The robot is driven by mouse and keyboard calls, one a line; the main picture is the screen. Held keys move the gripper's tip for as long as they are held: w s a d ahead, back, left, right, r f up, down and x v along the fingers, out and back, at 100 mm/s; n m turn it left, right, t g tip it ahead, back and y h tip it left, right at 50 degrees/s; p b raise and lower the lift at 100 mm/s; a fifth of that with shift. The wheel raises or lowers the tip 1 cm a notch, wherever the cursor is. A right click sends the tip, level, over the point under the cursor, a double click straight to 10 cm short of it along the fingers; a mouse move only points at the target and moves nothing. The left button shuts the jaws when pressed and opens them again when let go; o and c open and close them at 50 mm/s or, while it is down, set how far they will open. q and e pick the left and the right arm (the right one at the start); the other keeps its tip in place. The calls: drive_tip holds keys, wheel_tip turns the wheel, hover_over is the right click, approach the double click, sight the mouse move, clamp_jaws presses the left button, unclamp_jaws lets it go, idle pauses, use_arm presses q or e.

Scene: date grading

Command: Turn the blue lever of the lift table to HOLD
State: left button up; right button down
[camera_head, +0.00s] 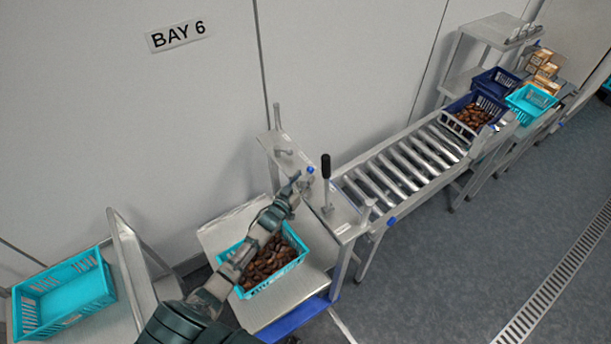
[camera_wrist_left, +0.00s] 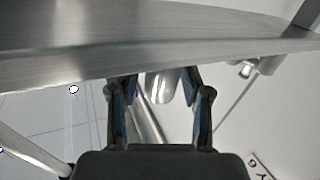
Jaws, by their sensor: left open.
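The lift table (camera_head: 222,238) carries a teal crate (camera_head: 298,241) of dark dates. A metal frame (camera_head: 345,217) stands at its far right side, with a small blue knob (camera_head: 310,170) that looks like the lever's end. The lever's arm and any HOLD mark cannot be made out. My left gripper (camera_head: 299,184) reaches over the crate, its tip close to the blue knob. In the left wrist view the left gripper (camera_wrist_left: 160,82) is open, with a silver metal cylinder seen between its fingers; contact cannot be told. My right gripper is not in view.
A black-handled lever (camera_head: 326,167) stands upright right beside the blue knob. A roller conveyor (camera_head: 400,165) runs right to a navy crate (camera_head: 460,129) of dates. An empty teal crate (camera_head: 65,293) is at left. A metal beam (camera_wrist_left: 150,50) crosses the left wrist view.

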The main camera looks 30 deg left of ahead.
use_arm(q)
drive_tip(key=shift+w+d, duration=0.1)
drive_tip(key=shift+w, duration=0.75)
drive_tip(key=shift+c, duration=1)
drive_tip(key=shift+a, duration=0.2)
clamp_jaws()
drive_tip(key=shift+d, duration=0.1)
